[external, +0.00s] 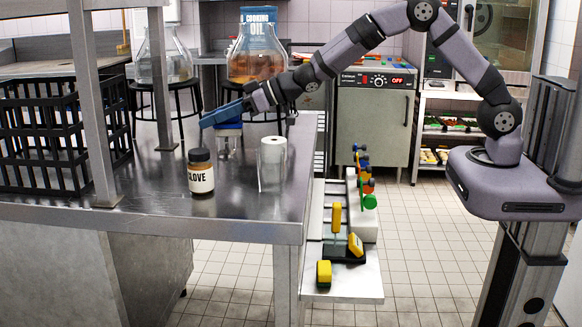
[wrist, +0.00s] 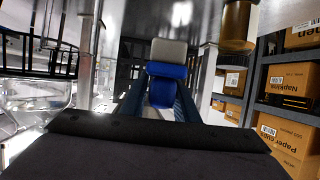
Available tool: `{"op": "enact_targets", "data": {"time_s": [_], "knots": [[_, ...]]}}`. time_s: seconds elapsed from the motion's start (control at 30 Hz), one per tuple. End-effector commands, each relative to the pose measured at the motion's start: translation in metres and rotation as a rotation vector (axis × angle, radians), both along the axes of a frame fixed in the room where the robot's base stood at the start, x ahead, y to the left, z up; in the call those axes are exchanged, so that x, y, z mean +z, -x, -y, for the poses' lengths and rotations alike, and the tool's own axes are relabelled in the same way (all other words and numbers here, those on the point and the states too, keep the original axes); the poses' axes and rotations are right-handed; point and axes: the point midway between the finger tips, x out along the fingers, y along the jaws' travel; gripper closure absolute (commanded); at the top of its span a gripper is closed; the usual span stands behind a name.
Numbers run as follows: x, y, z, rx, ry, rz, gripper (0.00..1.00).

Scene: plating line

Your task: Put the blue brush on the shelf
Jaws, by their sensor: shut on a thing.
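My gripper (external: 212,118) has blue fingers and is over the right part of the steel counter (external: 235,205), near its back edge. It is shut on the blue brush (external: 229,125), whose blue part shows just under the fingers. In the wrist view the brush (wrist: 167,70) sits between the fingers (wrist: 160,105), with a pale grey block at its far end. A clear shape shows below the brush in the external view; I cannot tell whether the brush touches it or the counter. A metal shelf (external: 115,4) on posts crosses the top left.
A clove jar (external: 201,173) stands in front of my gripper. A white roll (external: 273,150) and a clear holder (external: 271,175) stand to its right. A black crate (external: 45,140) is at left, behind a post (external: 90,100). Glass jugs (external: 256,60) stand behind. The counter's front middle is clear.

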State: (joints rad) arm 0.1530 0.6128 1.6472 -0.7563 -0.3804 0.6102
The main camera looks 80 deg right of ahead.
Motion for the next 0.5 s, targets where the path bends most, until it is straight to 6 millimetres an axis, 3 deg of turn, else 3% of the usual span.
{"op": "enact_targets", "data": {"time_s": [0.27, 0.5], "knots": [[-0.005, 0.012, 0.000, 0.031, -0.001, -0.002, 0.96], [-0.016, 0.064, -0.004, 0.132, -0.002, -0.001, 0.96]]}}
